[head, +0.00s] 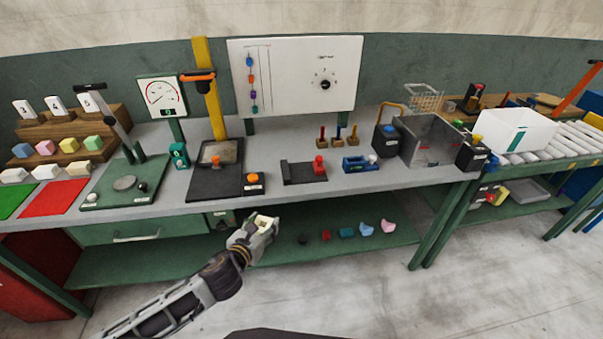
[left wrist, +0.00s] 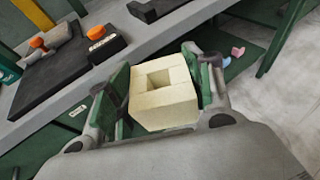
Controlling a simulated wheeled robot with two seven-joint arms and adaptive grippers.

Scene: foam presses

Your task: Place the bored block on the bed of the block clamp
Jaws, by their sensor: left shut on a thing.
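The bored block is a cream foam block with a square hole, seen close up in the left wrist view (left wrist: 165,98) and small in the head view (head: 264,224). My left gripper (head: 262,228) is shut on it, with a green-padded finger on each side. The gripper is in front of the bench edge, below the bench top. A low dark fixture with a red knob (head: 304,172) stands near the bench's front edge, up and right of the gripper; it looks like the block clamp, but I cannot read a label. My right gripper is not in view.
A black press with an orange button box (head: 254,181) stands left of the fixture. A small blue vise (head: 360,164) stands to its right. The lower green shelf (head: 170,260) holds several small coloured pieces. The bench top (head: 420,178) right of the vise has some bare room.

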